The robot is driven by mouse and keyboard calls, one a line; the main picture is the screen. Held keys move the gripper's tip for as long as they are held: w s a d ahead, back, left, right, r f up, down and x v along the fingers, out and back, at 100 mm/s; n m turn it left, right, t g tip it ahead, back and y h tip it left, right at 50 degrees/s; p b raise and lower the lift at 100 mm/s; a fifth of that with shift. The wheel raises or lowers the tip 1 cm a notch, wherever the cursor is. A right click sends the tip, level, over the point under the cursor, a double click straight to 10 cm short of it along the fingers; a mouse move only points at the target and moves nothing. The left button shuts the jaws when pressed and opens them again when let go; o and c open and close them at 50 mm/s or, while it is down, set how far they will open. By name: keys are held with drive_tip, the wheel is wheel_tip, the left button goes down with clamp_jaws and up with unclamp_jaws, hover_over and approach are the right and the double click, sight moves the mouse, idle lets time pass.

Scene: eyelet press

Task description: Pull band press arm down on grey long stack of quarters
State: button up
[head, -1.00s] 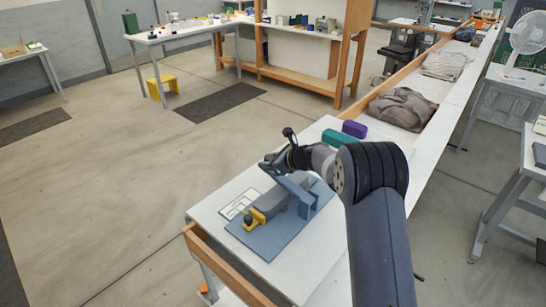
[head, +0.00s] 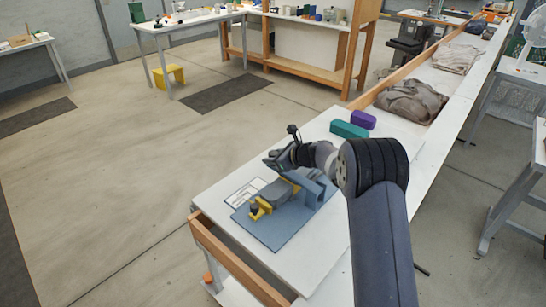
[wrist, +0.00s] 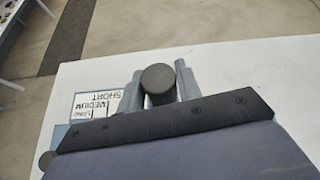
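The band press stands on a blue base plate (head: 285,237) on the white table. Its blue upright bracket (head: 308,188) is on the right, and a yellow block (head: 262,208) with a dark knob is at the left end. A grey long body (head: 276,191) lies between them, low over the plate; I cannot separate the press arm from the grey stack of quarters there. My gripper (head: 276,161) is above the press. In the wrist view my gripper (wrist: 160,85) has a finger against each side of a dark round handle (wrist: 158,78). The stack is hidden in the wrist view.
A label card (wrist: 97,103) reading SHORT, MEDIUM and LONG lies beside the press. A teal block (head: 349,130) and a purple block (head: 363,120) lie farther back on the table. Grey folded cloth (head: 412,101) is beyond. Bare table (head: 325,262) shows on the near right.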

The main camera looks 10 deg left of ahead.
drive_tip(key=o, duration=0.4)
drive_tip(key=shift+d+f, duration=0.1)
drive_tip(key=b+v, duration=0.2)
drive_tip(key=v, duration=0.9)
drive_tip(key=p+x, duration=0.2)
drive_tip(key=x, duration=0.9)
drive_tip(key=shift+r, duration=0.2)
